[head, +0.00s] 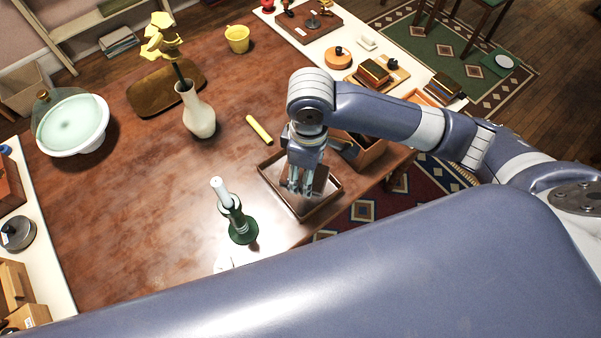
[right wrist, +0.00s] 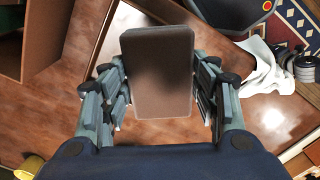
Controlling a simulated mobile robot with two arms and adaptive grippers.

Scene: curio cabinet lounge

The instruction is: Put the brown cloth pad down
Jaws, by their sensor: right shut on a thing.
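The brown cloth pad (right wrist: 157,75) is a flat, rounded block between the fingers of my right gripper (right wrist: 157,92) in the right wrist view. The gripper is shut on its two sides. In the head view my right gripper (head: 301,188) points down over a shallow brown tray (head: 324,203) near the table's edge. The pad is mostly hidden by the fingers there. I cannot tell whether it touches the tray floor. My left gripper is not in view.
A green candlestick (head: 241,226) with a white candle stands left of the tray. A yellow cylinder (head: 259,130) lies behind it, and a wooden box (head: 371,154) sits right, partly under my arm. A white vase (head: 198,112) stands farther back. The table's left middle is clear.

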